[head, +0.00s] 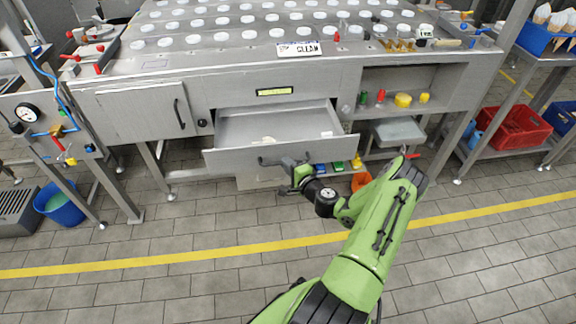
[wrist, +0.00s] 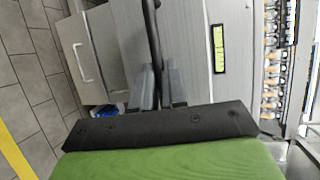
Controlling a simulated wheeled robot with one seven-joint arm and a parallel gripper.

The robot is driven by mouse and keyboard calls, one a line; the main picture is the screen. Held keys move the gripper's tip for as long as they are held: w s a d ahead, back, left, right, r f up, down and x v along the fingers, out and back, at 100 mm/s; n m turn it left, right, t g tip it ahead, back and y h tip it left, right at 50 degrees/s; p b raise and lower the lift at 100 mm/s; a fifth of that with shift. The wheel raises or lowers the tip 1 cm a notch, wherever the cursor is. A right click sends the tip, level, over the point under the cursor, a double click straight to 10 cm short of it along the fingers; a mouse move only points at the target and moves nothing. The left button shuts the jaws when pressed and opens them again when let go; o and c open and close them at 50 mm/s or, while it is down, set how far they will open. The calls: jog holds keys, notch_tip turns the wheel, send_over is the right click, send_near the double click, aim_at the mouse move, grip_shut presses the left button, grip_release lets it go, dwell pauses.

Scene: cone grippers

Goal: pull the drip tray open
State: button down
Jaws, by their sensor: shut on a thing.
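The drip tray (head: 235,158) is a grey metal drawer under the machine's yellow label. It stands out from the machine front, and its shallow inside shows from above. A few small pale bits lie in it. A dark bar handle (head: 268,161) runs along its front. My gripper (head: 286,166) is at the right part of this handle. In the wrist view, the two grey fingers of my gripper (wrist: 160,84) are closed around the dark handle bar (wrist: 152,32). The exact contact is partly hidden by the fingers.
A closed door (head: 140,112) is left of the drawer. An open shelf (head: 405,90) with coloured parts is to the right. Several small coloured items and an orange ring (head: 361,181) are low beside my arm. The tiled floor (head: 150,215) in front is clear.

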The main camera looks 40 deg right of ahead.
jog(key=c, duration=1.2)
grip_release()
jog(key=shift+s, duration=0.1)
jog(key=p+v, duration=0.3)
jog(key=v, duration=1.2)
jog(key=shift+s+r, duration=0.1)
jog(key=shift+s, duration=0.2)
